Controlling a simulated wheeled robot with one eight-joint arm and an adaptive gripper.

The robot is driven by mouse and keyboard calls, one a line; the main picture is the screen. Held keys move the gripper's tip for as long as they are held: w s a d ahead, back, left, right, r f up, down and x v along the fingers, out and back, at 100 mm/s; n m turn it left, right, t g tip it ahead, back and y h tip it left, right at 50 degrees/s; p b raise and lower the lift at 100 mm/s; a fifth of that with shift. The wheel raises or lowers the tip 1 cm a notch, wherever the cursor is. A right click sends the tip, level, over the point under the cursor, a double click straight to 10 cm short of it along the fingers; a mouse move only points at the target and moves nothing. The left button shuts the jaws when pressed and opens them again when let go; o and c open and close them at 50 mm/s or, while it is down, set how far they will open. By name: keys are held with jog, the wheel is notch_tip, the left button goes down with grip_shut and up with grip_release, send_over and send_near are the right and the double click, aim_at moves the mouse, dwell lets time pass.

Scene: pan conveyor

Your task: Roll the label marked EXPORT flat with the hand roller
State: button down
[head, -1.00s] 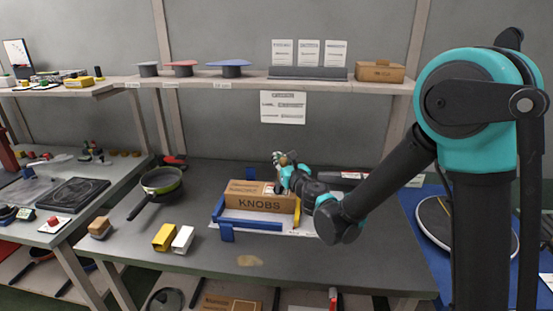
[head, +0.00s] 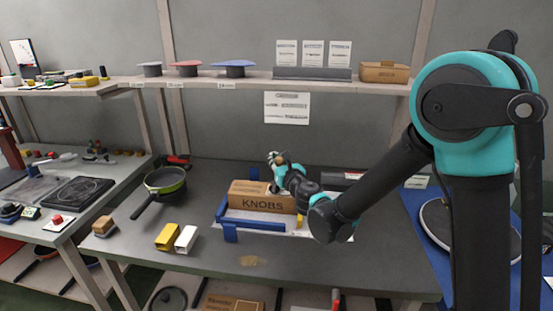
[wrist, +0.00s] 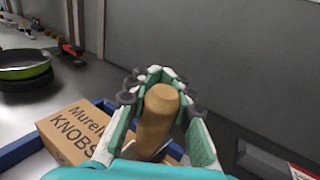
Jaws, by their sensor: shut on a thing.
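My gripper (head: 277,163) is shut on the tan wooden handle of the hand roller (wrist: 157,112), which stands up between the fingers in the wrist view. The roller's lower end is hidden by the gripper. The gripper is over the right part of the top of a brown cardboard box (head: 247,195) marked KNOBS. The box also shows at the lower left of the wrist view (wrist: 72,131). I cannot read an EXPORT label; the right part of the box top is covered by my gripper. I cannot tell whether the roller touches the box.
A blue frame (head: 230,233) borders the box at its left and front. A yellow block (head: 168,236) and a white block (head: 186,239) lie at the front left. A pan (head: 165,182) stands further left. The bench front is mostly clear.

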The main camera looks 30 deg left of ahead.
jog(key=shift+s+a, duration=0.2)
jog(key=shift+a, duration=0.3)
jog(key=shift+s+a, duration=0.15)
jog(key=shift+a, duration=0.35)
jog(key=shift+d, duration=0.1)
jog(key=shift+w+d, duration=0.2)
jog(key=shift+d, duration=0.35)
jog(key=shift+w+d, duration=0.2)
jog(key=shift+d, duration=0.3)
jog(key=shift+d, duration=0.1)
jog(key=shift+w+d+f, duration=0.1)
jog(key=shift+w+d, duration=0.1)
jog(key=shift+d, duration=0.35)
jog(key=shift+w+d, duration=0.2)
jog(key=shift+d, duration=0.3)
jog(key=shift+s+a, duration=0.1)
jog(key=shift+a, duration=0.1)
jog(key=shift+s+a, duration=0.15)
jog(key=shift+a, duration=0.35)
jog(key=shift+s+a, duration=0.15)
jog(key=shift+a, duration=0.35)
jog(key=shift+s+a, duration=0.1)
jog(key=shift+a, duration=0.05)
